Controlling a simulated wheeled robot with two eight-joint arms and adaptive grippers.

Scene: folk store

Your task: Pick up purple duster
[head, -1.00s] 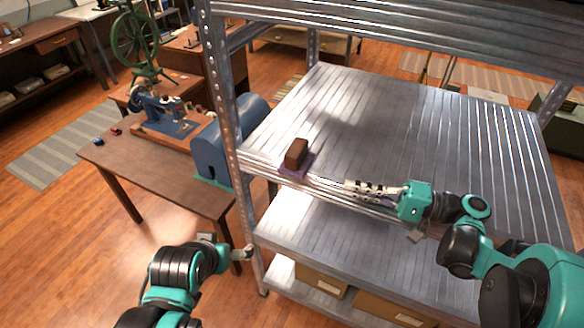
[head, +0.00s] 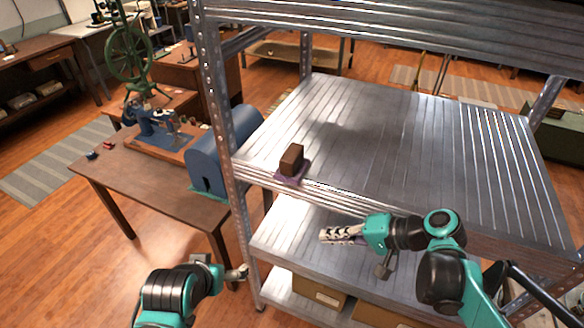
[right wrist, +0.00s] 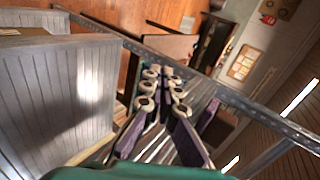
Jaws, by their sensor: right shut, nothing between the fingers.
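The purple duster (head: 290,162) sits on the metal shelf board (head: 400,140), close to its front left corner. It has a brown block handle on a thin purple base. My right gripper (head: 323,236) is shut and empty. In the head view it appears lower than the duster and to its right, in front of the lower shelf and apart from the duster.
A perforated metal post (head: 222,130) stands just left of the duster, and another shelf board (head: 400,25) is above. Cardboard boxes (head: 318,290) sit on the bottom shelf. A table with a blue sewing machine (head: 155,122) is at the left. Most of the duster's shelf is bare.

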